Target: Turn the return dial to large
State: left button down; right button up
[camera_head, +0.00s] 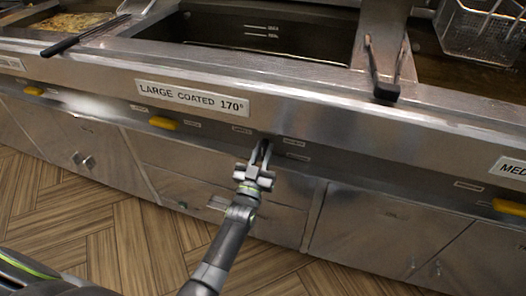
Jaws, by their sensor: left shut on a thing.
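My left gripper (262,150) is at the front panel of the fryer range (345,140), below and right of the "LARGE COATED 170°" sign (193,98). Its fingers are nearly together and shut on a small control on the panel, where the return dial would sit. The fingers hide the dial, so its setting cannot be told. Small labels lie on both sides of the fingertips, too small to read. My right gripper is not in view.
Yellow handles (163,123) stick out of the panel to the left, and another (510,207) at the far right. A wire basket (482,32) stands at upper right. Steel cabinet doors lie below; the wood floor is clear.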

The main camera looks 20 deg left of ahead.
pick_arm(q)
jog(key=c, duration=1.3)
grip_release()
jog(key=v, duration=1.7)
jog(key=shift+s+f+p, duration=0.2)
jog(key=shift+p, duration=0.1)
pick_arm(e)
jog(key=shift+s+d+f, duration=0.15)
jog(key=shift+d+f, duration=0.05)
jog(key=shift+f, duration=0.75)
